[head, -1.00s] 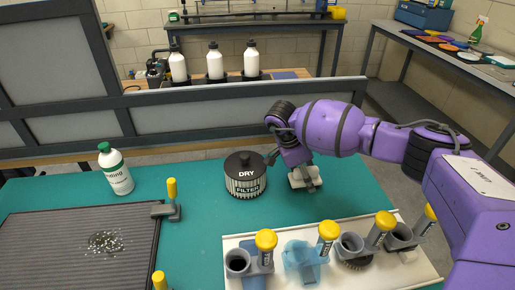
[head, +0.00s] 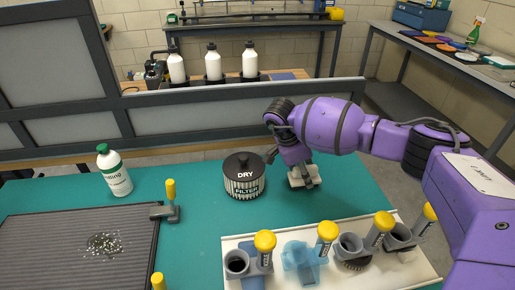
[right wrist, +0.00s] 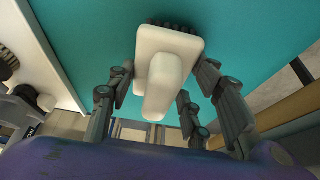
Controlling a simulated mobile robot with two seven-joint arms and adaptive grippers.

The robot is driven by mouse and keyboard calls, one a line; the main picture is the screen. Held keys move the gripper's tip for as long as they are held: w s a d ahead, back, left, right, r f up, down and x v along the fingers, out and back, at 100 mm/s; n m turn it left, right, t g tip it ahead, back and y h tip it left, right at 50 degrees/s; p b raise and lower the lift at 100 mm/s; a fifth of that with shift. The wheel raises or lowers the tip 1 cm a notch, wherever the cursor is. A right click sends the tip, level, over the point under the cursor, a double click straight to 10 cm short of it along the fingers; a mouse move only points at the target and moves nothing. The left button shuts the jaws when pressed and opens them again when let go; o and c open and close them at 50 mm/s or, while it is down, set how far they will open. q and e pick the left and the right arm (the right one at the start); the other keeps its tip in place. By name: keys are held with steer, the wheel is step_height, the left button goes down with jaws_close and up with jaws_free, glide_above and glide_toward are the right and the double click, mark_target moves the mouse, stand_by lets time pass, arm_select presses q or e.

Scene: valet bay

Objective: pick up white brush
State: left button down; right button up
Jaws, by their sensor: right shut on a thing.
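The white brush (head: 304,178) is at the far side of the green table, right of the dry filter canister, below my right gripper (head: 297,166). The right wrist view shows its white block and handle (right wrist: 166,62) with dark bristles at the edges. There, my right gripper (right wrist: 164,80) is shut on it, with fingers on both sides. I cannot tell whether the bristles touch the table. My left gripper is not in view.
A black-and-white filter canister (head: 245,178) stands close to the left of the brush. A white tray (head: 420,262) with grey cups and yellow-capped tubes lies in front. A green-capped bottle (head: 115,174) and grey ribbed mat (head: 60,265) are at left.

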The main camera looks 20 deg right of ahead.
step_height(320, 180, up, 3)
steer(key=shift+s+a+f, duration=0.1)
steer(key=s+a+r, duration=0.8)
steer(key=a+r, duration=0.1)
steer(key=a, duration=0.2)
steer(key=shift+r, duration=0.2)
